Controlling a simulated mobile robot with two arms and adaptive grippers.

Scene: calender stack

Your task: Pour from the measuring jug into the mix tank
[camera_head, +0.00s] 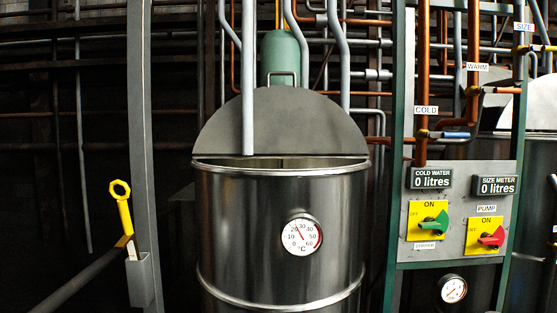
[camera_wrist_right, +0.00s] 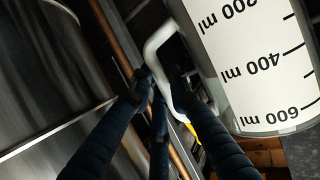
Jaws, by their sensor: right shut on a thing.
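The mix tank (camera_head: 240,230) is a shiny steel drum at the centre of the head view. Its round grey lid (camera_head: 300,120) covers the back, and the front of the top is open. The measuring jug (camera_wrist_right: 250,50) shows in the right wrist view, with a white scale marked 200, 400 and 600 ml, the numbers appearing upside down. My right gripper (camera_wrist_right: 161,82) has its dark fingers shut on the jug's pale handle (camera_wrist_right: 157,42). The jug's mouth and contents are hidden. The jug and both grippers are out of the head view.
A dial thermometer (camera_head: 302,235) sits on the tank's front. A grey pipe (camera_head: 248,80) comes down to the tank opening. A control panel (camera_head: 458,250) with green and red switches stands right. A yellow-handled tool (camera_head: 122,210) sits in a holder on the grey post (camera_head: 143,120) left.

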